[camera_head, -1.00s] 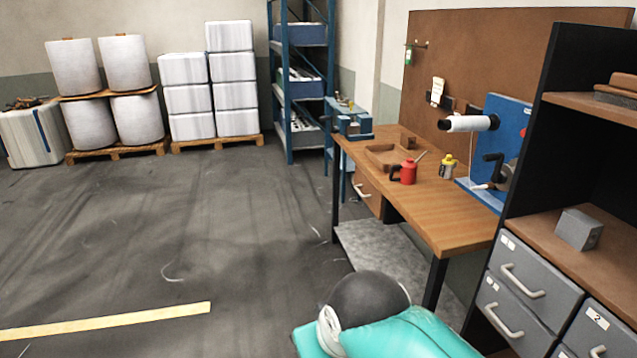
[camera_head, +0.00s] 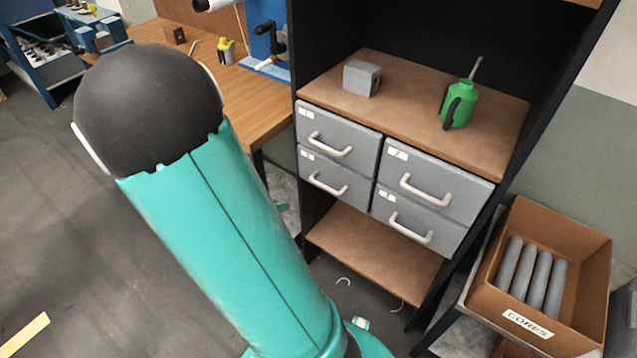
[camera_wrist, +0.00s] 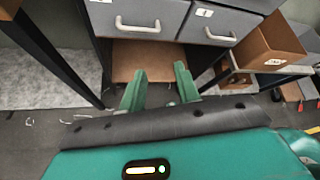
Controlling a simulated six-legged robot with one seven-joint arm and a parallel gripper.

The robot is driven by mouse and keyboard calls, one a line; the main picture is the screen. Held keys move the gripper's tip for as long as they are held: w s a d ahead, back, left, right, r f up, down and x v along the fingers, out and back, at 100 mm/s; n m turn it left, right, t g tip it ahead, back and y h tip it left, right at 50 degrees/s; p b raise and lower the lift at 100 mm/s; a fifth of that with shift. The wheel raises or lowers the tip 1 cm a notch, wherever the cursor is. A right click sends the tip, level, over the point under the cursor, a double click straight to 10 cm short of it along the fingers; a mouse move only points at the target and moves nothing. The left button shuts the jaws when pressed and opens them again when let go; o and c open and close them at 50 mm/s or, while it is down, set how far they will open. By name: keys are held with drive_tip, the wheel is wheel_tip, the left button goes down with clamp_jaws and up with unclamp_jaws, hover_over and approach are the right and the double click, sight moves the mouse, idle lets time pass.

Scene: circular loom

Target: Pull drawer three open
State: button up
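A cabinet holds a two-by-two block of grey drawers with pale bar handles, all shut. They are the upper left (camera_head: 338,133), lower left (camera_head: 335,178), upper right (camera_head: 433,184) and lower right (camera_head: 415,227) drawers. Their number labels are too small to read surely, so I cannot tell which is drawer three. In the wrist view, the lower left drawer (camera_wrist: 137,14) and lower right drawer (camera_wrist: 217,25) show at the top. My gripper (camera_wrist: 160,88) is open and empty, its green fingers apart, below the drawers and clear of the handles.
A bare brown lower shelf (camera_head: 375,255) lies under the drawers. A grey block (camera_head: 361,78) and green oil can (camera_head: 459,106) stand on the shelf above. A box of cores (camera_head: 540,270) stands at right, a wooden workbench (camera_head: 178,62) at left. Floor is open at left.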

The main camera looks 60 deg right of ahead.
drive_tip(key=s+d+f+n+h, duration=0.1)
drive_tip(key=d+f+n+h, duration=0.1)
drive_tip(key=d+f+n, duration=0.3)
drive_tip(key=n+t+h, duration=0.2)
drive_tip(key=n, duration=0.8)
approach(326, 187)
drive_tip(key=x, duration=1)
drive_tip(key=shift+f, duration=0.4)
clamp_jaws()
